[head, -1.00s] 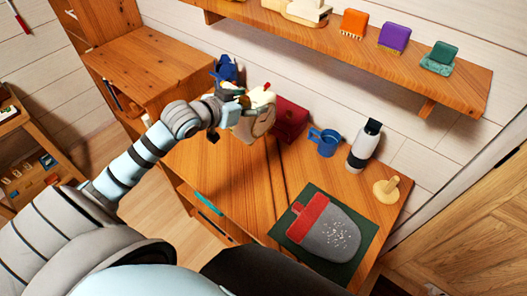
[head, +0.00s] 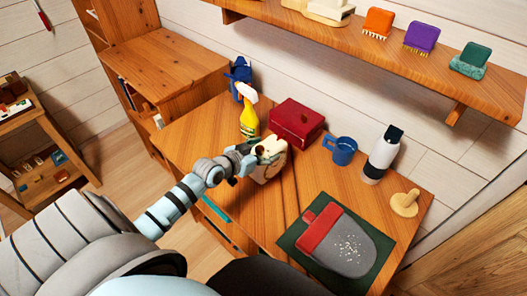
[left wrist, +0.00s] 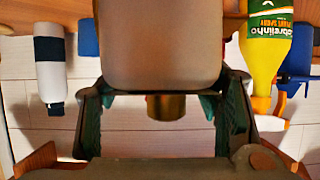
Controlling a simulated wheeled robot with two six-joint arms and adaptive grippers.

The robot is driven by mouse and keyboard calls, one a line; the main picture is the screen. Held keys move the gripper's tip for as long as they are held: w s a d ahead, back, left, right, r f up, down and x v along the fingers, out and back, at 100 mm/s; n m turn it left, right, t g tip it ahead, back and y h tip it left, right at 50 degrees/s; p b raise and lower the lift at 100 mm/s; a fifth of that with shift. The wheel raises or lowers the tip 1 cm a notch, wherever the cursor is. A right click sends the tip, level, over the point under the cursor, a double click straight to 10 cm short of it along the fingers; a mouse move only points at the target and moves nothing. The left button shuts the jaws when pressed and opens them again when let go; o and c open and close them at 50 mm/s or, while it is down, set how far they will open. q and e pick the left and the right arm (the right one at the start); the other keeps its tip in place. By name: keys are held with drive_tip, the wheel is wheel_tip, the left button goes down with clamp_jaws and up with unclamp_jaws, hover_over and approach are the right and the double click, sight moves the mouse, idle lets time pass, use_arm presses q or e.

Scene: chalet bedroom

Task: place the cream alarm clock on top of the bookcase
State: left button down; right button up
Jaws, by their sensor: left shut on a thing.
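The cream alarm clock (head: 271,160) is in my left gripper, over the middle of the desk in the head view. My left gripper (head: 258,153) is shut on it and hides part of it. In the left wrist view the clock (left wrist: 160,45) is a large pale block at the fingers (left wrist: 163,110). Whether it touches the desk top cannot be told. The wooden bookcase (head: 165,68) stands left of the desk, and its top is bare where it shows. My right gripper is not in view.
On the desk (head: 195,130) stand a yellow spray bottle (head: 249,122), a red box (head: 297,122), a blue mug (head: 342,150), a white bottle (head: 381,155) and a wooden stand (head: 404,203). A wall shelf (head: 440,75) hangs above. A blue object (head: 239,75) stands by the bookcase.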

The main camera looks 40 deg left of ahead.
use_arm(q)
drive_tip(key=c, duration=0.9)
unclamp_jaws()
drive_tip(key=shift+f, duration=0.15)
drive_tip(key=shift+c, duration=0.2)
drive_tip(key=o, duration=0.5)
drive_tip(key=shift+c, duration=0.2)
